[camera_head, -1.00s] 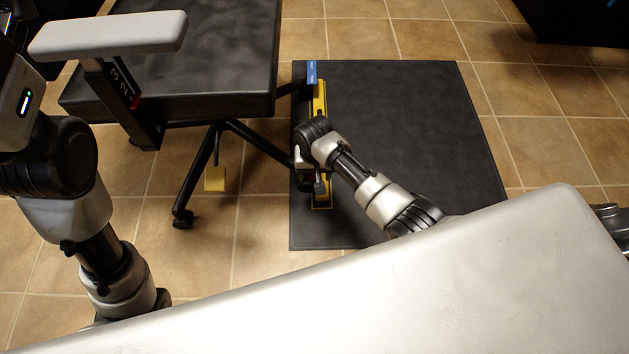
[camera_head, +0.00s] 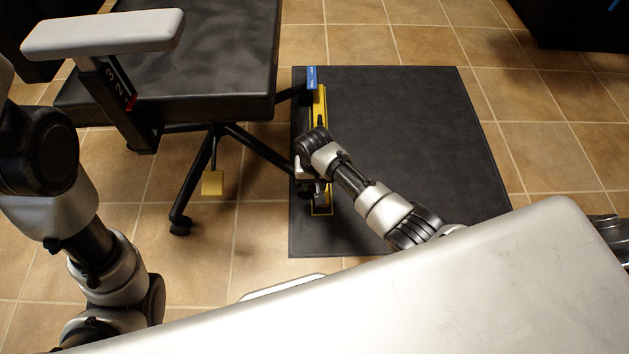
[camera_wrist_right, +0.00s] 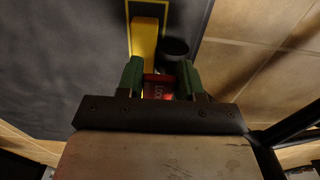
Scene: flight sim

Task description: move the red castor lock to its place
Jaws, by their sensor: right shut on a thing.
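The red castor lock (camera_wrist_right: 160,88), with white lettering on it, sits between the green fingers of my right gripper (camera_wrist_right: 160,82) in the right wrist view. The gripper is shut on it. A black round part (camera_wrist_right: 174,50) lies just beyond the fingers, beside a yellow bar (camera_wrist_right: 145,38). In the head view my right gripper (camera_head: 315,190) is low over the left side of the dark mat, at the yellow bar (camera_head: 319,100). My wrist hides most of the gripper and the lock there. My left arm comes in at the left; its gripper is out of view.
A black office chair (camera_head: 190,70) with a grey armrest (camera_head: 105,33) stands left of the mat (camera_head: 420,150). Its legs reach toward the yellow bar. A yellow block (camera_head: 213,183) is under the chair. A blue label (camera_head: 312,77) is at the bar's far end. The mat's right side is clear.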

